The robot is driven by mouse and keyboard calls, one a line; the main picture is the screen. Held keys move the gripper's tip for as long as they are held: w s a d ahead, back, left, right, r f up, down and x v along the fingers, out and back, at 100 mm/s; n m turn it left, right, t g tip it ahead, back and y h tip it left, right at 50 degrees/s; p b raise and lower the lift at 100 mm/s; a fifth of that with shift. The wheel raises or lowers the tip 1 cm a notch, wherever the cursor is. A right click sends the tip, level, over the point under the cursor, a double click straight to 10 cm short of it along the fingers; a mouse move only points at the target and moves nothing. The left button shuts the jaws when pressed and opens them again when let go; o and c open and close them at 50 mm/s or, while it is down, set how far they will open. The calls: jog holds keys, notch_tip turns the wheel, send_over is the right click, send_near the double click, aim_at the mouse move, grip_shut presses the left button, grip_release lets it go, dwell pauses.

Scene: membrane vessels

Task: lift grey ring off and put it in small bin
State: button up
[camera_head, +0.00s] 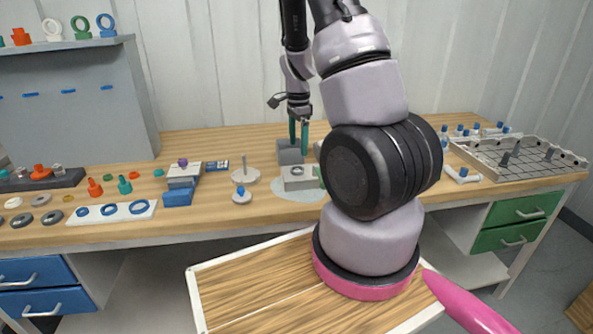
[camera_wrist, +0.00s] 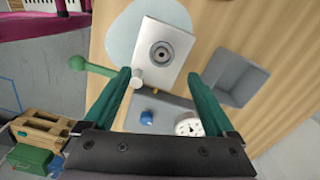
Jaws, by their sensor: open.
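The grey ring (camera_wrist: 161,53) sits around the round opening on top of a pale square block (camera_wrist: 150,30) in the wrist view. In the head view the ring (camera_head: 297,170) shows small on the block (camera_head: 298,184), which stands on a pale round mat. My gripper (camera_wrist: 160,76) has two green fingers, spread apart with nothing between them. In the head view my gripper (camera_head: 299,145) hangs over the bench behind the block. The small grey bin (camera_wrist: 245,80) lies right of the block in the wrist view; it appears empty. In the head view the bin (camera_head: 290,153) is behind the block, partly covered by the fingers.
A green round-ended handle (camera_wrist: 90,66) sticks out beside the block. A white gauge (camera_wrist: 188,126) and a blue knob (camera_wrist: 147,117) show between my fingers. A disc with an upright post (camera_head: 245,174) stands left of the block. A metal rack (camera_head: 515,155) lies at right.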

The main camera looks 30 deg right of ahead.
aim_at(298, 169)
notch_tip(298, 169, down, 8)
jog(key=shift+w+d+f, duration=0.1)
jog(key=shift+w+d, duration=0.05)
dwell(0.3)
jog(key=c, duration=1.4)
